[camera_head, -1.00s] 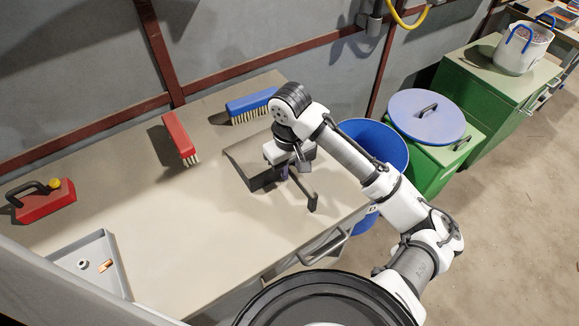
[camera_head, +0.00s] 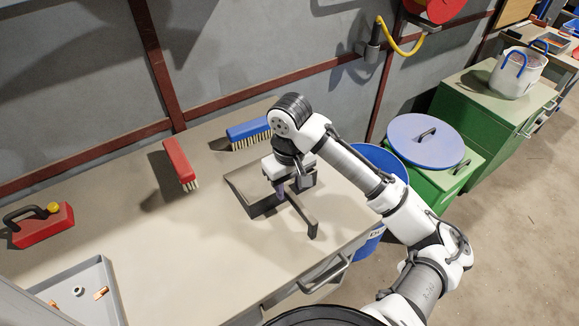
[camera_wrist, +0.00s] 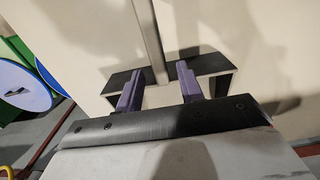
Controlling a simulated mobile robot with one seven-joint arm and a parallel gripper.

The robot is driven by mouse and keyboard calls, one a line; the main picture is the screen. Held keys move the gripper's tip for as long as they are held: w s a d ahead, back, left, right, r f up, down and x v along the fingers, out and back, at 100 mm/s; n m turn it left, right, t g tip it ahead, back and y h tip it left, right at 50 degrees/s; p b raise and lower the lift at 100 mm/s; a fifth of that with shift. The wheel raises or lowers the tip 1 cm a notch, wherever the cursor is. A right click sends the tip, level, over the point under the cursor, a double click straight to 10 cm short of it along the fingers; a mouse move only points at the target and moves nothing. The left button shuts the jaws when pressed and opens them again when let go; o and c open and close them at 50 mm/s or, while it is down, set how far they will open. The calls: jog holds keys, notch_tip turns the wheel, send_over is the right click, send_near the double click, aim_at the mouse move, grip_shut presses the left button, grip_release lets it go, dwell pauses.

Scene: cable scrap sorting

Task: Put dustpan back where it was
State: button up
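The dustpan (camera_head: 245,184) is a dark grey pan with a thin handle (camera_head: 308,222) toward the bench's front edge. It appears to rest on the beige workbench (camera_head: 190,240), right of the red brush. My gripper (camera_head: 285,188) is over the rear of its handle and hides part of the pan. In the wrist view, the two purple fingers of my gripper (camera_wrist: 160,82) stand apart. The handle (camera_wrist: 149,35) runs up between them, with gaps visible on both sides. Contact with it cannot be seen.
A red brush (camera_head: 178,160) and a blue brush (camera_head: 248,131) are near the wall. A red tool (camera_head: 42,228) and a grey tray (camera_head: 112,300) are at left. A blue bin (camera_head: 388,158) and a green bin with blue lid (camera_head: 424,136) stand right of the bench.

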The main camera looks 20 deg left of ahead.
notch_tip(320, 180, up, 8)
jog(key=shift+r, duration=0.2)
dwell(0.6)
